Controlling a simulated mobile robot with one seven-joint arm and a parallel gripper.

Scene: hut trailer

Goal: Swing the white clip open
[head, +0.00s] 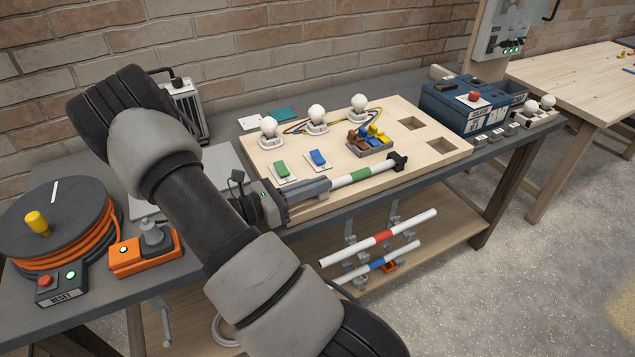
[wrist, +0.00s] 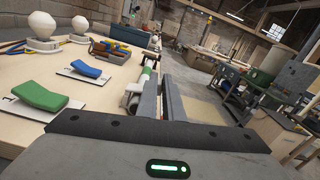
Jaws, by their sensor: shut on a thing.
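A white tube with a green band (head: 361,174) lies along the front edge of the wooden board, its far end at a black holder (head: 398,161). The white clip (wrist: 132,94) appears to be the pale piece around the tube's near end, left of my fingers in the wrist view; in the head view it is hidden by my gripper. My gripper (head: 318,188) is low at the board's front edge, its fingers (wrist: 162,98) pointing along the tube. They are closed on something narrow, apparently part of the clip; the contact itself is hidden. I cannot tell the clip's angle.
The board (head: 408,118) carries a green switch (head: 281,169), a blue switch (head: 318,158), several white bulbs (head: 317,114) and a box of coloured connectors (head: 370,142). Tubes with red and blue bands (head: 382,237) are below the bench edge. A cable reel (head: 60,225) stands left.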

